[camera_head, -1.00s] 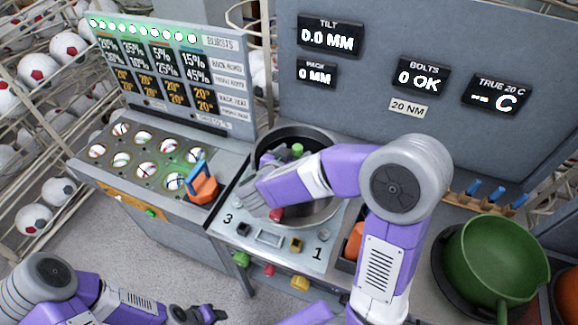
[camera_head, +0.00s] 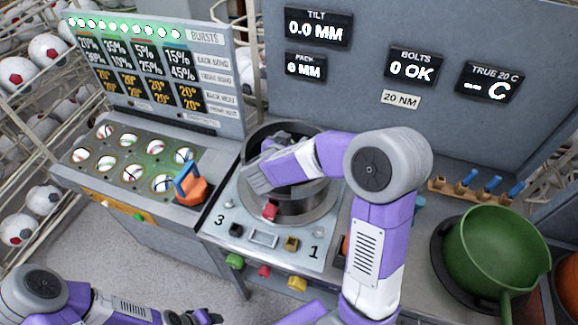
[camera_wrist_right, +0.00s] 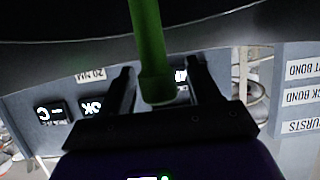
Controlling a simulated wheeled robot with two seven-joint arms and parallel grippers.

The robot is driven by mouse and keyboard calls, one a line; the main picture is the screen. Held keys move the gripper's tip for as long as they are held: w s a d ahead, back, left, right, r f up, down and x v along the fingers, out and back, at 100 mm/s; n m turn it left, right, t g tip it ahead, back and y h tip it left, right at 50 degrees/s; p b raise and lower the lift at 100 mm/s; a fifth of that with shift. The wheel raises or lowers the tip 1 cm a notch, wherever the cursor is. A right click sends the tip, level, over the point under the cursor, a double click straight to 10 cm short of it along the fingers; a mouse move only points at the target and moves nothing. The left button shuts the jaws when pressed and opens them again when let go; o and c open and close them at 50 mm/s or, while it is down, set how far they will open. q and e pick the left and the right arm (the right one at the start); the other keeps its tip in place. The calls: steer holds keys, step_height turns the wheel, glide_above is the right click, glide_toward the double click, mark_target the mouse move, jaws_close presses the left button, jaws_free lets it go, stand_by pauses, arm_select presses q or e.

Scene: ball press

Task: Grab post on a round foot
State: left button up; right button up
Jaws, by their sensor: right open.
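A green post (camera_wrist_right: 150,45) shows in the right wrist view, running down from the top edge to a wider end between my right gripper's fingers. My right gripper (camera_wrist_right: 163,88) is open, with one dark finger on each side of the post and gaps showing. In the head view the right gripper (camera_head: 285,140) reaches into the round metal pot (camera_head: 308,212), and the hand hides the post there. The post's foot cannot be made out. My left gripper (camera_head: 203,317) is at the bottom edge of the head view, away from the pot; its jaws are too small to judge.
A plate with buttons (camera_head: 222,222) lies under the pot. A green bowl (camera_head: 495,250) stands at right. A grey display wall (camera_head: 420,125) rises behind.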

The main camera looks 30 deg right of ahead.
jaws_close()
steer(key=shift+r, duration=0.15)
